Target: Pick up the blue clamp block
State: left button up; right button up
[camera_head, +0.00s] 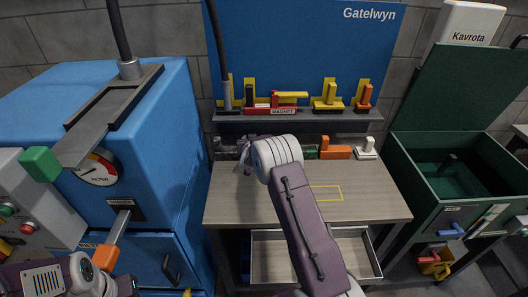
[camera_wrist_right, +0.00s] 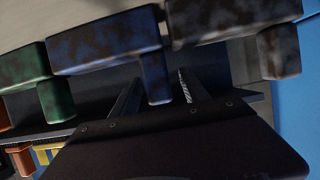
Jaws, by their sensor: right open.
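The blue clamp block (camera_wrist_right: 105,42) is worn and blotchy, with a short leg (camera_wrist_right: 154,80) on one side. In the right wrist view it sits between a green block and a dark block. My right gripper (camera_wrist_right: 156,95) is open, with one finger on each side of the blue leg; I cannot tell whether either touches it. In the head view my right gripper (camera_head: 245,163) is at the back left of the wooden table (camera_head: 375,195), where I cannot make out the blue block clearly. My left arm shows at the lower left, but its fingertips are not visible.
The green block (camera_wrist_right: 50,82) and dark block (camera_wrist_right: 230,22) stand close beside the blue one. An orange block (camera_head: 335,152) and a white block (camera_head: 366,149) stand farther right. A shelf (camera_head: 340,121) overhangs the row. The table front is clear.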

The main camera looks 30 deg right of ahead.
jog(key=shift+x, duration=0.9)
jog(key=shift+s+r, duration=0.1)
jog(key=shift+s, duration=0.05)
grip_shut()
jog(key=shift+r, duration=0.1)
jog(key=shift+s+a+r, duration=0.15)
jog(key=shift+s+r, duration=0.05)
jog(key=shift+s, duration=0.05)
notch_tip(320, 180, up, 7)
jog(key=shift+s+r+p, duration=0.1)
jog(key=shift+r+p, duration=0.1)
jog(key=shift+p, duration=0.5)
jog(key=s+a+b, duration=0.1)
jog(key=s+a, duration=0.3)
jog(key=s, duration=0.4)
jog(key=s+a+b, duration=0.2)
jog(key=s+a, duration=0.2)
jog(key=s, duration=0.5)
jog(key=shift+a+f, duration=0.25)
jog(key=shift+f, duration=0.2)
